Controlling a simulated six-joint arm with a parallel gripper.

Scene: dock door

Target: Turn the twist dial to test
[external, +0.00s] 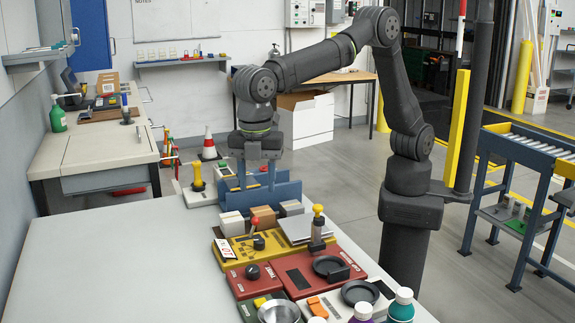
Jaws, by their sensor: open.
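My gripper (257,183) points down over the far end of the table, its two fingers apart with nothing held between them. It is beyond the control panels and apart from them. A round black knob (252,271) sits on a small red box (240,288) nearer the camera; it looks like the twist dial. Another small black control (258,243) sits on the yellow panel (228,263), beside a red-balled lever (255,223). The lettering and the dial's setting are too small to read.
Blue upright plates (288,191) and several small boxes (263,217) stand near my gripper. A yellow-topped lever (318,222) rises right of the red-balled one. A larger red panel (345,263), a metal bowl (279,312) and bottles (401,305) crowd the near right. The table's left (110,265) is clear.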

